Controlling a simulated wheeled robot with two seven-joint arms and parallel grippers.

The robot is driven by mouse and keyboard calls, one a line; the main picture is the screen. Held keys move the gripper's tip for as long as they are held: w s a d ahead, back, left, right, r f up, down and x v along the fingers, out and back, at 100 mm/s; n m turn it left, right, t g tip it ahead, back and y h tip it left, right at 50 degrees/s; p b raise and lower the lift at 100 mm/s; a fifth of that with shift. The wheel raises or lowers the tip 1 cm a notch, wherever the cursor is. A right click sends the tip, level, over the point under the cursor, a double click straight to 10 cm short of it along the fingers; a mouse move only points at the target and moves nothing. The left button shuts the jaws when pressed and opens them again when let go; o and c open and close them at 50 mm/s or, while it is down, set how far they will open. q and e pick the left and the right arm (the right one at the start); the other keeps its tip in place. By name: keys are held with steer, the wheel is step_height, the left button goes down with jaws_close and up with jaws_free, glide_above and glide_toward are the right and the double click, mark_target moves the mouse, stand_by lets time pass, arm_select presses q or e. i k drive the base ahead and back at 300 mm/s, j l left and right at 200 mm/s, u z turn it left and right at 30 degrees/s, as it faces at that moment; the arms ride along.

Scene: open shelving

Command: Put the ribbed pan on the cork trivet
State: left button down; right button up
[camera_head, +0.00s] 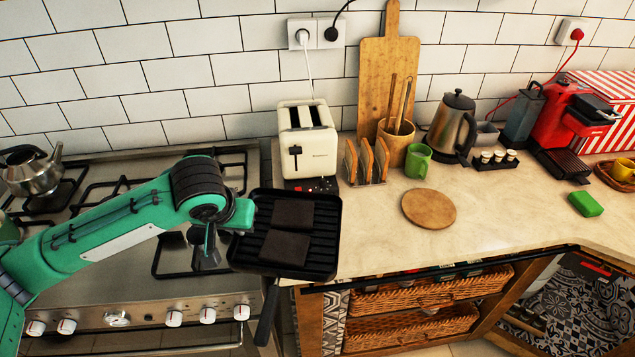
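The ribbed pan (326,245) is black and square, with two dark flat slabs on it, and its handle (267,312) points toward the front. It overlaps the right edge of the stove and the left end of the counter in the camera_head view; I cannot tell if it rests or is raised. My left gripper (243,214) is at the pan's left rim and seems to touch it; its fingertips are hidden. The round cork trivet (428,208) lies bare on the counter, right of the pan and apart from it. My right gripper is not in view.
A cream toaster (308,143), a wooden toast rack (366,163) and a green mug (418,160) stand behind the pan and trivet. A kettle (452,125) and red coffee machine (575,125) are farther right. A green sponge (585,204) lies at right. Counter around the trivet is clear.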

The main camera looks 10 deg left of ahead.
mark_target(430, 208)
steer(key=z, duration=1)
steer(key=i+l, duration=0.15)
steer(key=i, duration=0.3)
steer(key=i+l+z, duration=0.1)
steer(key=i, duration=0.3)
steer(key=i+l+z, duration=0.1)
steer(key=i, duration=0.35)
